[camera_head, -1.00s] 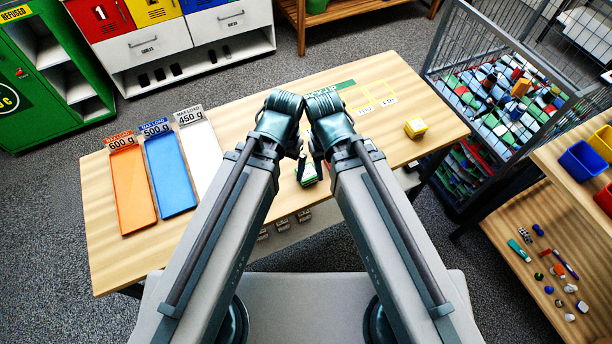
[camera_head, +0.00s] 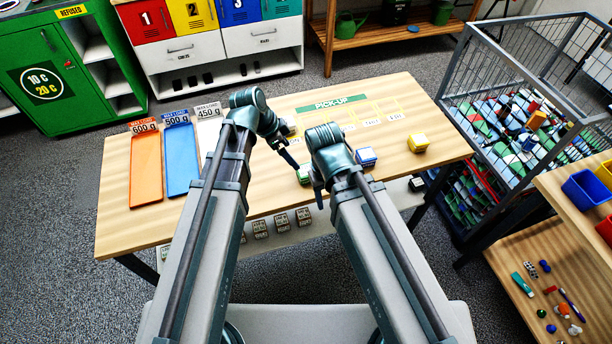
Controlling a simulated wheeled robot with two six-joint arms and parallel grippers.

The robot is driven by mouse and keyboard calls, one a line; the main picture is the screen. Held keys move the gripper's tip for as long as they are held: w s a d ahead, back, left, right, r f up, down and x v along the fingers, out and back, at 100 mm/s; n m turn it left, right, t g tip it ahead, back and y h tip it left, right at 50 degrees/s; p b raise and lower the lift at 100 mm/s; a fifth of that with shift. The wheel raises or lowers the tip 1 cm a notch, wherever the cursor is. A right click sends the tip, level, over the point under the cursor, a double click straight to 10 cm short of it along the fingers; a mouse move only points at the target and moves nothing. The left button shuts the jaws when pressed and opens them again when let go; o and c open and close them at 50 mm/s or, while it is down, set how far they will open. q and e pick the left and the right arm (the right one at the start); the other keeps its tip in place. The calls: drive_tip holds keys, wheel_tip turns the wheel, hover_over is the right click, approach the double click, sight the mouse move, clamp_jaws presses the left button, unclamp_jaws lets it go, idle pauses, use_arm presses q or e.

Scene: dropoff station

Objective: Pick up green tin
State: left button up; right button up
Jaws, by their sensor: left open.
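My right gripper (camera_head: 318,193) points down just right of the tin. Its jaws are seen edge-on, so their opening is unclear.
A blue tin (camera_head: 366,156) and a yellow tin (camera_head: 418,143) stand to the right. An orange tray (camera_head: 145,170), a blue tray (camera_head: 181,160) and a partly hidden white one lie at the left. A wire cage (camera_head: 478,60) stands beyond the table's right edge.

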sight(305, 170)
use_arm(q)
drive_tip(key=b+x, duration=0.7)
drive_tip(key=x, duration=0.1)
drive_tip(key=shift+a+f, duration=0.1)
drive_tip(key=shift+f, duration=0.05)
drive_tip(key=b+x, duration=0.5)
drive_tip(key=shift+w+f, duration=0.15)
drive_tip(key=shift+f, duration=0.05)
drive_tip(key=shift+r, duration=0.1)
drive_tip(key=c, duration=1.3)
drive_tip(key=shift+r, duration=0.1)
drive_tip(key=shift+c, duration=0.2)
wheel_tip(305, 170, up, 10)
drive_tip(key=p, duration=1)
